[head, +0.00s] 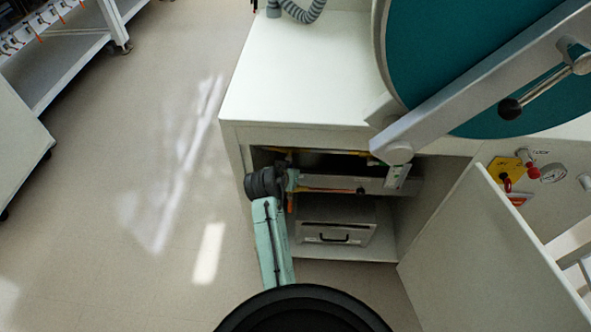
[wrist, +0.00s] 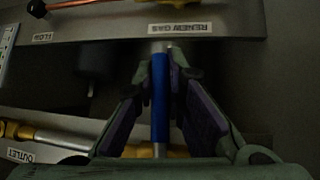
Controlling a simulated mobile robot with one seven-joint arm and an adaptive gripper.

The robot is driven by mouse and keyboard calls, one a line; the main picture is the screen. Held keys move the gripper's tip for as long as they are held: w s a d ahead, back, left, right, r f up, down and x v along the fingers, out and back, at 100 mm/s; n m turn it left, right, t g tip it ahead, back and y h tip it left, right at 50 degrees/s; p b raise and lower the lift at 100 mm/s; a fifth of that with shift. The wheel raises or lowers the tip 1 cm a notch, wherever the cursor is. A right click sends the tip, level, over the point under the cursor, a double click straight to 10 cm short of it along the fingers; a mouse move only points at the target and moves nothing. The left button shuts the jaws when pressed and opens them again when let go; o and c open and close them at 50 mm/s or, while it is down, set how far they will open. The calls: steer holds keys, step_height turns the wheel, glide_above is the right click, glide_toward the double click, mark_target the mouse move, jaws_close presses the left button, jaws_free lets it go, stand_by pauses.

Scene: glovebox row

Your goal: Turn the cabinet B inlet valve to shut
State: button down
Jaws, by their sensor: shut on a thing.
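In the wrist view a straight handle with a blue sleeve (wrist: 160,98) stands between the fingers of my gripper (wrist: 163,75), which is shut on it. The handle points from a grey panel toward the palm, beside a label reading RENEW GAS (wrist: 180,28), upside down in this view. Labels reading FLOW (wrist: 43,37) and OUTLET (wrist: 20,155) are on the left. I read no label for an inlet or cabinet B. In the head view my gripper (head: 291,181) reaches into the open cabinet (head: 295,137); the blue handle is hidden there.
A lower metal box (head: 338,222) with a black handle sits in the cabinet. The open door (head: 490,260) stands at the right. A yellow plate (head: 507,173) and gauge (head: 553,172) are on the wall beyond it. The floor (head: 150,180) on the left is clear.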

steer(key=shift+a+y, duration=0.35)
steer(key=shift+y, duration=0.05)
steer(key=shift+a+f, duration=0.1)
steer(key=c, duration=1.6)
jaws_free()
steer(key=shift+c, duration=0.2)
steer(key=shift+m, duration=0.3)
steer(key=v, duration=1.2)
